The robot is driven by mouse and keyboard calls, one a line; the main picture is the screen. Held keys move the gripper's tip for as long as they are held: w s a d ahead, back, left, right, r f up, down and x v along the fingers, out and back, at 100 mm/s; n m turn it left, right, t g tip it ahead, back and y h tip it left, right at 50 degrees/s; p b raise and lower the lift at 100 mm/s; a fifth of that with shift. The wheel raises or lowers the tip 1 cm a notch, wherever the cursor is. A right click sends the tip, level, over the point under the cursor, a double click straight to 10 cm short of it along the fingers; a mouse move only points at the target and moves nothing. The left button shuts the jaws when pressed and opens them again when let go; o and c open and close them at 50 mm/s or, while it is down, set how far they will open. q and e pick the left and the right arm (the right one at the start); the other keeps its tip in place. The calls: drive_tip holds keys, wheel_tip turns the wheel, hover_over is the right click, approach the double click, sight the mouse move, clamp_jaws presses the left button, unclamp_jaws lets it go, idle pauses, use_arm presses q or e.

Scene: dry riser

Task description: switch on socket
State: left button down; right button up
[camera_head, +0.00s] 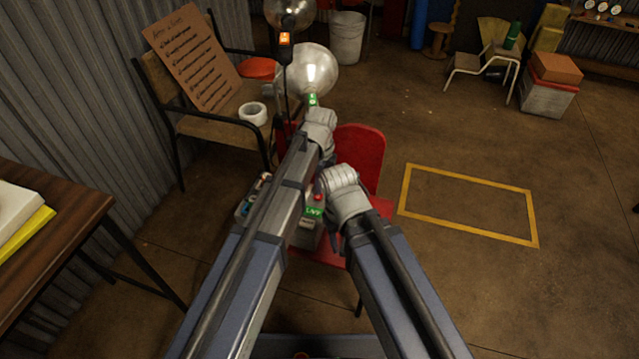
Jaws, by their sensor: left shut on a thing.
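A grey box with a green label (314,212) and a red button sits on the red chair (361,150), partly hidden by my arms. I cannot make out the switch on it. My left gripper (315,113) is above the chair, shut at the green-labelled neck of a silvery round lamp (307,72). Its fingertips are hard to see. My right gripper (339,178) is just lower and to the right, over the box; its fingers are bunched, and I cannot tell whether it holds anything.
A second round lamp (290,12) with an orange label is behind. A wooden bench (200,128) at left bears a lettered board (194,58) and a tape roll (253,113). A dark table (60,225) stands front left. Floor within the yellow rectangle (470,207) is clear.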

use_arm(q)
drive_tip(key=shift+d+f, duration=0.2)
drive_tip(key=shift+f, duration=0.15)
use_arm(e)
drive_tip(key=shift+f, duration=0.4)
use_arm(q)
drive_tip(key=shift+s+a, duration=0.25)
drive_tip(key=shift+s, duration=0.8)
use_arm(e)
drive_tip(key=shift+w, duration=0.1)
use_arm(q)
drive_tip(key=shift+s+r, duration=0.1)
use_arm(e)
drive_tip(key=shift+r, duration=0.1)
use_arm(q)
drive_tip(key=shift+w+r+p, duration=0.3)
drive_tip(key=shift+r+p, duration=0.4)
drive_tip(key=shift+p, duration=0.5)
wheel_tip(320, 180, up, 13)
drive_tip(key=w+p, duration=0.1)
drive_tip(key=p, duration=1.2)
drive_tip(key=shift+w, duration=0.4)
use_arm(e)
wheel_tip(320, 180, up, 15)
drive_tip(key=a, duration=0.1)
drive_tip(key=shift+w+a, duration=0.15)
drive_tip(key=shift+w, duration=0.15)
use_arm(q)
drive_tip(key=shift+s, duration=0.1)
